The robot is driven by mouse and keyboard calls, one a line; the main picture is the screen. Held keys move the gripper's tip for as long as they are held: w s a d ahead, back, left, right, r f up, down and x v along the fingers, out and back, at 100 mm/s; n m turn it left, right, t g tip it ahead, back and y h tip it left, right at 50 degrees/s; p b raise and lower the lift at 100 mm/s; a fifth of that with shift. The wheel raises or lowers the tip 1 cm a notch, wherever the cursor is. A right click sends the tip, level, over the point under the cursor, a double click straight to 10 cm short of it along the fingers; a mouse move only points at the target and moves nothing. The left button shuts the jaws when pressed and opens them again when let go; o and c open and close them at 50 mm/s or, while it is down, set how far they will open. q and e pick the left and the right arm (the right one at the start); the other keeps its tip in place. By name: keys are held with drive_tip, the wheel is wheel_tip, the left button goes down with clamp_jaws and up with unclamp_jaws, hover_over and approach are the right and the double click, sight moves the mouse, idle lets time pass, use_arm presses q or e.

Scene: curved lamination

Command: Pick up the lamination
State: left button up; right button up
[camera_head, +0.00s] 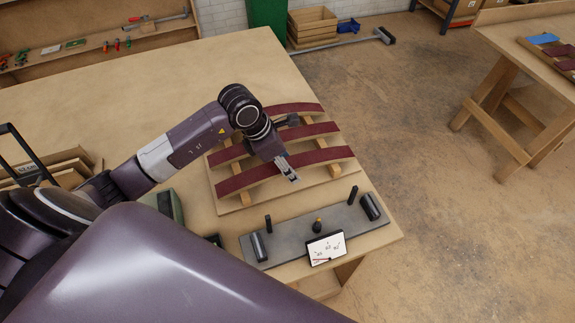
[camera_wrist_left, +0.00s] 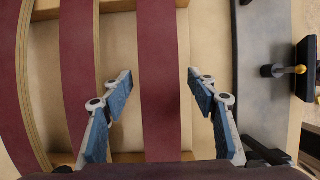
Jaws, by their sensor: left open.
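Three curved laminations with dark red top strips rest on a light wooden base board (camera_head: 240,209) on the workbench. The front lamination (camera_head: 325,156) is nearest the grey plate; behind it are the middle lamination (camera_head: 315,130) and the rear lamination (camera_head: 300,107). My left gripper (camera_head: 289,175) is open above the front lamination, near its middle, and hides part of it. In the left wrist view, the front lamination (camera_wrist_left: 160,70) runs between the spread fingers of the left gripper (camera_wrist_left: 160,84), with a gap on each side. My right gripper is not in view.
A grey plate (camera_head: 290,232) with black cylinders and a small knob lies at the bench's front. A white card (camera_head: 326,248) stands by it. Another wooden table (camera_head: 500,70) stands at the right; the floor between is clear.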

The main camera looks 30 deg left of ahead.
use_arm(q)
drive_tip(key=shift+c, duration=0.5)
drive_tip(key=c, duration=1.2)
drive_tip(key=shift+r, duration=0.1)
drive_tip(key=shift+c, duration=0.2)
